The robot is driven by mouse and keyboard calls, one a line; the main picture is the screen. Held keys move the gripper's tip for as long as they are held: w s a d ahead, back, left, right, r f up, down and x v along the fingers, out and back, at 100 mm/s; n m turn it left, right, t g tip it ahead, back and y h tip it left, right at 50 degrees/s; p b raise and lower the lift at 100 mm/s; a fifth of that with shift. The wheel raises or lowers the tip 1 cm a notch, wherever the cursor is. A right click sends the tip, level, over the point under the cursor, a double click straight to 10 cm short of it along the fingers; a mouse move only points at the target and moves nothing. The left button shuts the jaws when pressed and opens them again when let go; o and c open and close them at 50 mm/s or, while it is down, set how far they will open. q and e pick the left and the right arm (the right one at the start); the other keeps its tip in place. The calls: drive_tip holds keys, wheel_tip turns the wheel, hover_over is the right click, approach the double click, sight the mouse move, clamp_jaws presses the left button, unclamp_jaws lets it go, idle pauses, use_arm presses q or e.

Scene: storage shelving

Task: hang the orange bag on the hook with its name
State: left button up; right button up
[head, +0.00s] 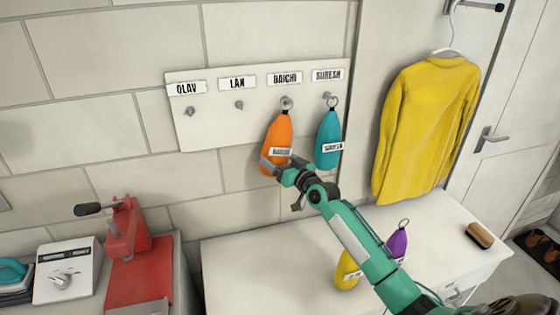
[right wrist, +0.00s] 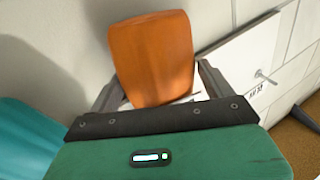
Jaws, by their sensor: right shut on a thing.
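The orange bag (head: 277,133) is upright against the white hook board (head: 214,128), below the DAICHI label (head: 285,78). Its ring (head: 287,104) is at the DAICHI hook; whether the ring is fully around the peg is too small to tell. A small name tag (head: 281,152) on the bag is hard to read. My right gripper (head: 279,166) is shut on the lower part of the orange bag. In the right wrist view the bag (right wrist: 153,60) sits between the two fingers. My left gripper is not in view.
A teal bag (head: 329,135) hangs close on the right, at SURESH. The OLAV (head: 190,111) and LAN (head: 239,104) hooks are empty. Yellow (head: 346,270) and purple (head: 398,243) bags stand on the white counter (head: 240,265) below. A yellow shirt (head: 428,125) hangs at right.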

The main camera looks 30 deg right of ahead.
drive_tip(key=o, duration=1.3)
drive_tip(key=shift+s+f, duration=0.2)
drive_tip(key=shift+s, duration=0.4)
drive_tip(key=s+d+b, duration=0.2)
drive_tip(key=s+b, duration=0.2)
drive_tip(key=s, duration=0.8)
drive_tip(key=shift+s+f, duration=0.25)
drive_tip(key=shift+f, duration=0.05)
